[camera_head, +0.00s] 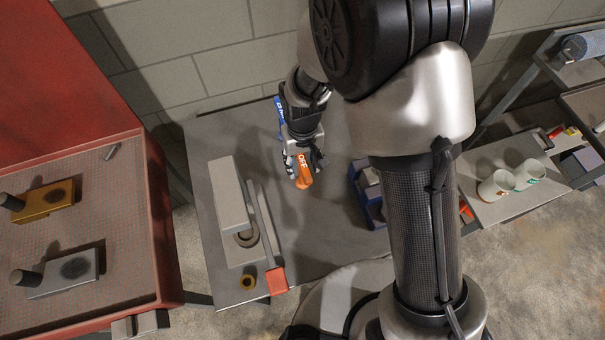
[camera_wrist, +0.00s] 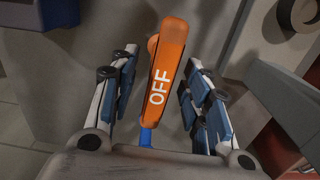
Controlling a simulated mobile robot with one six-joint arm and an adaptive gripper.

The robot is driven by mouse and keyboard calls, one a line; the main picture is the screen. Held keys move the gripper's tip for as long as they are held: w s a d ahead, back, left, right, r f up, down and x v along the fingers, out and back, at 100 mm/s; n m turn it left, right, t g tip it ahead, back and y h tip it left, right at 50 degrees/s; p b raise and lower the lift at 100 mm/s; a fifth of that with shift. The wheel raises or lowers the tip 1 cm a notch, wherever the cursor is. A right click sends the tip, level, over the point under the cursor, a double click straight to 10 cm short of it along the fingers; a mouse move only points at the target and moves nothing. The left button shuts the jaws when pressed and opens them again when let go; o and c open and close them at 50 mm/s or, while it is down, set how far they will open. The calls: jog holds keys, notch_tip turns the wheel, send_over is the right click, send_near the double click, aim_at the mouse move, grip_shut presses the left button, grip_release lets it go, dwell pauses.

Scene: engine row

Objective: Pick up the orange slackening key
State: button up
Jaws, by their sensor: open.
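The orange slackening key (camera_wrist: 166,70) is marked "OFF" in white and lies lengthwise between my open fingers in the wrist view. A gap shows on each side of it, so neither finger appears to touch it. In the head view, the key's orange end (camera_head: 303,172) shows at the fingertips of my gripper (camera_head: 302,160), above the grey table (camera_head: 335,235). A blue part with white lettering (camera_head: 280,110) shows behind my gripper. A small blue piece (camera_wrist: 146,138) shows at the near end of the key in the wrist view. The key's middle is hidden by my gripper in the head view.
Left of the key are a pale block (camera_head: 228,195), a dark ring (camera_head: 247,237) and a bar with a red end (camera_head: 276,280). A blue bin (camera_head: 357,190) stands to the right. A red bench (camera_head: 110,240) is at left; white mugs (camera_head: 497,185) stand at right.

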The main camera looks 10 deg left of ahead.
jog(key=shift+c, duration=0.3)
grip_shut()
dwell(0.3)
